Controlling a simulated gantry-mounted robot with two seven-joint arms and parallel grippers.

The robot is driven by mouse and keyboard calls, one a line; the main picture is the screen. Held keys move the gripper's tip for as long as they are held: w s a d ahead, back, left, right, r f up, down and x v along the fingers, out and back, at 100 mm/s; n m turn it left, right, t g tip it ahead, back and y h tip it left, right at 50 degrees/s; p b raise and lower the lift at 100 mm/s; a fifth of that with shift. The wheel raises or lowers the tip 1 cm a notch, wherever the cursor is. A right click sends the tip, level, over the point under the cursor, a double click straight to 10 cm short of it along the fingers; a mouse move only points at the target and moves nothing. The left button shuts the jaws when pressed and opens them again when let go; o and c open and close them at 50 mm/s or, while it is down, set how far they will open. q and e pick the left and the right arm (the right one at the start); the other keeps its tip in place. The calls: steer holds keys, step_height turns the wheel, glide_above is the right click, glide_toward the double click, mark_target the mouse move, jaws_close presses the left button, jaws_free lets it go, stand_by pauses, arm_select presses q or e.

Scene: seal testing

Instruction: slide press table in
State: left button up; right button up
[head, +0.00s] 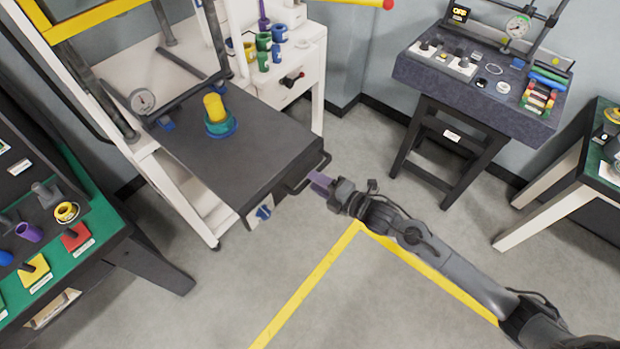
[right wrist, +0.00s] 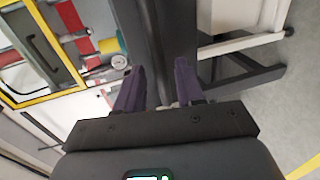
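The press table (head: 262,148) is a dark grey slab that sticks out toward the front of the white press frame. A yellow cylinder in a teal ring (head: 217,118) stands on it. A dark bar handle (head: 308,176) is on its front edge. My right gripper (head: 322,183), with purple fingers, is at this handle. In the right wrist view the fingers (right wrist: 160,88) are apart, with the dark front of the table between and beyond them. My left gripper is not in view.
A white cabinet with coloured cups (head: 270,48) stands behind the table. A green-topped bench (head: 95,225) is at the left, and a dark workbench (head: 480,90) at the back right. The floor in front is clear, with yellow tape lines (head: 310,282).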

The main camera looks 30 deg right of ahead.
steer(key=shift+x, duration=1.6)
steer(key=shift+c, duration=0.3)
jaws_close()
